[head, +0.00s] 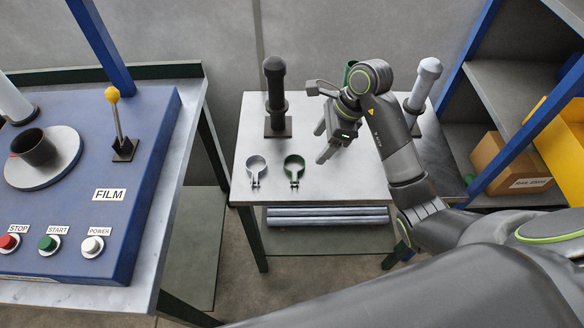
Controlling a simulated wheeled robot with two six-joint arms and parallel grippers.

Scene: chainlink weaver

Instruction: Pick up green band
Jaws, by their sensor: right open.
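A green band (294,166), an open ring with a small clamp end, lies flat on the light table (262,192) near its front edge. A similar grey band (256,165) lies just left of it. My right gripper (323,143) is above the table, to the right of and a little behind the green band. Its fingers are apart and hold nothing. My left gripper is not in view.
A dark post (276,100) and a light grey post (424,85) stand on the table. A green object (349,70) is partly hidden behind my right wrist. A blue FILM machine (120,170) is at left, shelves with a cardboard box (505,160) at right.

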